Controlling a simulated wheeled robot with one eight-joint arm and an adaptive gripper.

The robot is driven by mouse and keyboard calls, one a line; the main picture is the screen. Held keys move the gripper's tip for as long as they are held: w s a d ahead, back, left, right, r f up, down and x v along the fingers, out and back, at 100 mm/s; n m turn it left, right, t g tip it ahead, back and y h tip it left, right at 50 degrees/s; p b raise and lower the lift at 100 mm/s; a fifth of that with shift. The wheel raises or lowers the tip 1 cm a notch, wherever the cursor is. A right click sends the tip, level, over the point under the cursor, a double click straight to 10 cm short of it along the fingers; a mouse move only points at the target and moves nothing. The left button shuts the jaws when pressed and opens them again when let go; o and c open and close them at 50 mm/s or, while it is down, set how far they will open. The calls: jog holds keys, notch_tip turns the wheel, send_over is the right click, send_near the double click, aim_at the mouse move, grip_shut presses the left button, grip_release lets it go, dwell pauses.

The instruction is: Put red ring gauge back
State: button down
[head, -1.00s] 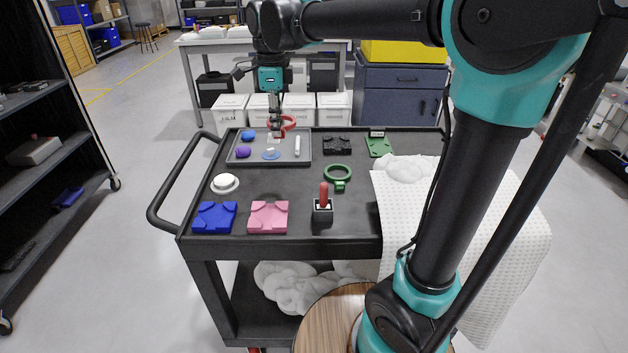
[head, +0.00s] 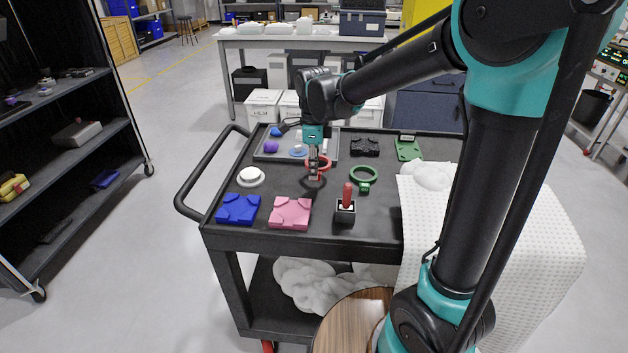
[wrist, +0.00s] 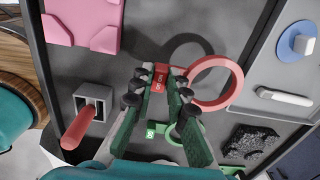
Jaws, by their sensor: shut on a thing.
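The red ring gauge (head: 325,160) is held by its handle in my gripper (head: 314,178), above the black cart top. In the wrist view the red ring (wrist: 238,82) sticks out to the right of my gripper (wrist: 160,80). Its lettered red handle block (wrist: 161,74) is between the fingertips. It appears raised, with a dark ring-shaped shadow (wrist: 187,45) on the cart beside it. The green ring gauge (head: 364,178) lies on the cart to the right of my gripper. It is partly hidden by the fingers in the wrist view.
A white disc (head: 250,176) is left of my gripper. A grey tray (head: 262,157) lies behind. White cloth (head: 520,235) covers the right side.

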jog(key=shift+f, duration=2)
jog(key=shift+f, duration=0.1)
jog(key=c, duration=1.5)
grip_release()
notch_tip(320, 180, up, 12)
jog(key=shift+r, duration=0.15)
